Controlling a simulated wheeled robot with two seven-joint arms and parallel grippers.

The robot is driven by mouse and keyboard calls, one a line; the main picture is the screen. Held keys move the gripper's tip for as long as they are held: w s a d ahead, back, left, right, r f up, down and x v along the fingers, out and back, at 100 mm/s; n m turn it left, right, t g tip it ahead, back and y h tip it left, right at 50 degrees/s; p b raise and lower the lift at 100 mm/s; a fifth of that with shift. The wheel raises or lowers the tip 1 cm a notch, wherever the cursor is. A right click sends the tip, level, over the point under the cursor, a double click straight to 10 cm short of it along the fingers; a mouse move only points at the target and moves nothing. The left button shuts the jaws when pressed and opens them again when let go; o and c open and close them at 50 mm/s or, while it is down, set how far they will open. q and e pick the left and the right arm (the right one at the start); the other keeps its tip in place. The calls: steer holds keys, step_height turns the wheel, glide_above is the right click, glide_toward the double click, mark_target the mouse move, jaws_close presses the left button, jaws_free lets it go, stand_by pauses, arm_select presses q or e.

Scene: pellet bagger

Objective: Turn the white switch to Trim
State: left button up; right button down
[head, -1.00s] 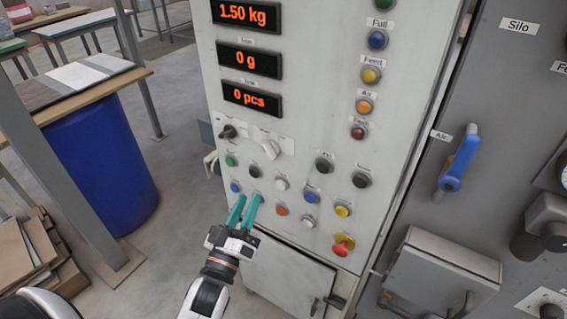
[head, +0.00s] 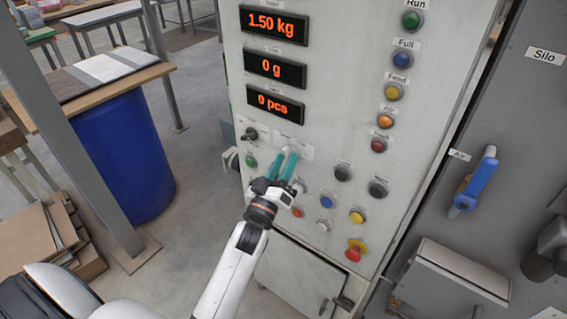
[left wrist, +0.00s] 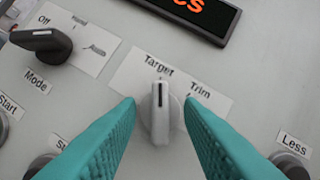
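The white switch (left wrist: 160,122) stands on the pale control panel, and its black line points up toward the word Target (left wrist: 158,65). The word Trim (left wrist: 200,90) is printed to the right of it. In the head view the switch (head: 291,153) shows only in part behind my left gripper (head: 283,160). That gripper is open, its teal fingers on either side of the switch in the left wrist view (left wrist: 162,112), with a gap on both sides. My right gripper is not in view.
A black Mode switch (left wrist: 45,42) sits to the left. Red digital displays (head: 275,68) are above. A blue-handled valve (head: 475,185) is on the grey cabinet at right.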

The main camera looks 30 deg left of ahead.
arm_select(q)
jaws_close()
